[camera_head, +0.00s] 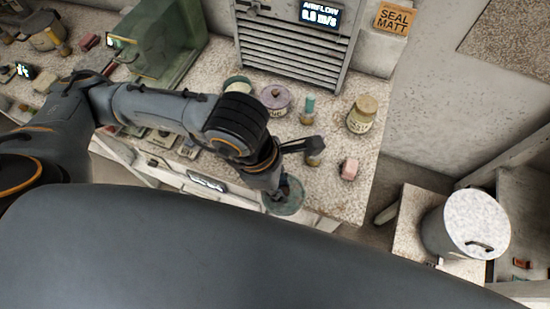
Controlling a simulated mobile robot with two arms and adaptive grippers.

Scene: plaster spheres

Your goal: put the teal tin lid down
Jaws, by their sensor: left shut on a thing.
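The teal tin lid (288,206) is a round, flat, dull teal disc at the front edge of the speckled counter (335,203). My left gripper (281,187) is shut on the lid from above and partly covers it. I cannot tell whether the lid touches the counter or hangs slightly above it. My right gripper is not in view.
A pink block (348,170) and a small jar (313,158) stand right of the lid. Behind are a purple-lidded tin (275,99), a teal-capped bottle (308,109) and a tan-lidded jar (361,115). A white-lidded bin (450,232) stands lower right.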

